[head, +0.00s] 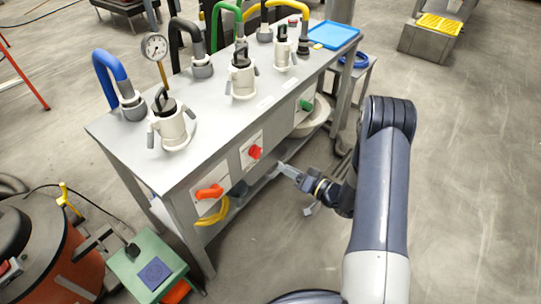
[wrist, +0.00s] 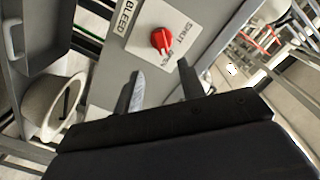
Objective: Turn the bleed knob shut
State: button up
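The bleed knob is a red knob (head: 255,152) on a white plate on the front of the grey bench. In the wrist view the red knob (wrist: 162,41) sits beside the lettering BLEED, with SHUT and OPEN marked on its plate. A pale mark shows on the knob; I cannot tell exactly which label it points to. My gripper (head: 283,169) is in front of the bench, a little right of and below the knob. In the wrist view its two fingers (wrist: 161,84) stand apart with nothing between them, and the knob appears beyond their tips, not touched.
An orange handle (head: 209,192) is left of the knob and a green knob (head: 306,105) right of it. A pale basin (wrist: 48,112) is under the bench. White pump-like units (head: 173,128) and hoses stand on top. A green box (head: 147,265) is at lower left. Floor at right is clear.

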aim_at(256, 152)
jog(key=x, duration=1)
jog(key=shift+a+b, duration=0.3)
jog(key=shift+b, duration=0.1)
jog(key=shift+w, duration=0.1)
grip_shut()
